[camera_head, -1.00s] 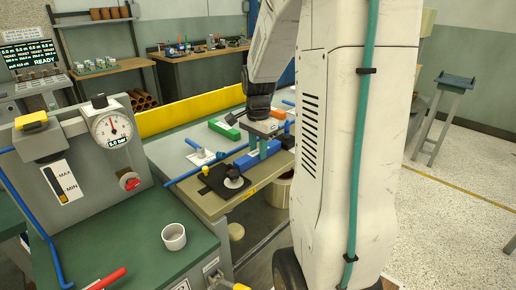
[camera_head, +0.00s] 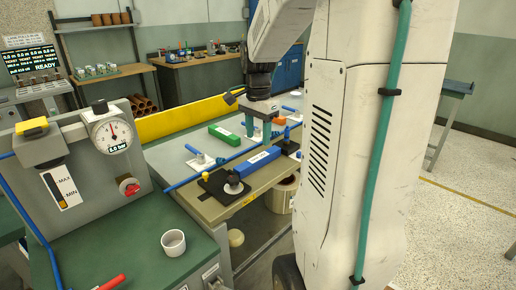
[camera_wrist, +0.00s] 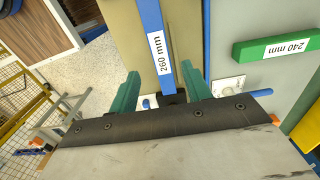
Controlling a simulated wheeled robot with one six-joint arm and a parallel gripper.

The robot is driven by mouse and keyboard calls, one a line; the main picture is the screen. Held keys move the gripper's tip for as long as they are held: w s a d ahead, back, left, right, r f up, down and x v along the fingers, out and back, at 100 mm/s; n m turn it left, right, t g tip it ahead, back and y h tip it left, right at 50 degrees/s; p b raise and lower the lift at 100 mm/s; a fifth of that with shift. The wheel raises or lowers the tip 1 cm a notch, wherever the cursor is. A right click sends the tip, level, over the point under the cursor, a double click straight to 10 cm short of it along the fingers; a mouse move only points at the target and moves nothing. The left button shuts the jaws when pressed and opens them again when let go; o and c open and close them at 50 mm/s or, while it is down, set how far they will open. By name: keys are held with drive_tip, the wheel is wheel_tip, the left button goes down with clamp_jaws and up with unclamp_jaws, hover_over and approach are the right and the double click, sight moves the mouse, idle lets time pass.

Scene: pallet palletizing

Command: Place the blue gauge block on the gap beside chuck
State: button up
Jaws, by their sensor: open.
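The blue gauge block (camera_head: 257,161), labelled 260 mm in the wrist view (camera_wrist: 150,15), lies flat on the tan front strip (camera_head: 212,208) of the bench. It lies between a dark fixture with a round knob (camera_head: 215,188) at its near end and another dark fixture (camera_head: 289,147) near its far end. I cannot tell which fixture is the chuck, nor whether the block touches either. My gripper (camera_head: 258,131) is above the block's far part, its green fingers apart and pointing down. In the wrist view my gripper (camera_wrist: 160,88) is open, with the block passing between the fingers, not gripped.
A green block (camera_head: 224,134), labelled 240 mm, lies farther back on the bench, and an orange block (camera_head: 278,121) lies beyond my gripper. A blue rod (camera_head: 190,181) runs along the bench. A white cup (camera_head: 173,243) stands on the green machine top at left.

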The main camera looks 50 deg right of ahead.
drive_tip(key=s+a+r+n, duration=0.2)
drive_tip(key=a+r+n, duration=0.15)
drive_tip(key=a, duration=0.35)
drive_tip(key=s+a+r+n, duration=0.3)
drive_tip(key=a+n, duration=0.1)
drive_tip(key=a, duration=0.3)
drive_tip(key=s+a+f+n+t, duration=0.1)
drive_tip(key=s+a+f+n, duration=0.2)
drive_tip(key=s+a+n, duration=0.8)
drive_tip(key=shift+s+f, duration=0.3)
drive_tip(key=shift+f, duration=0.1)
drive_tip(key=shift+a, duration=0.1)
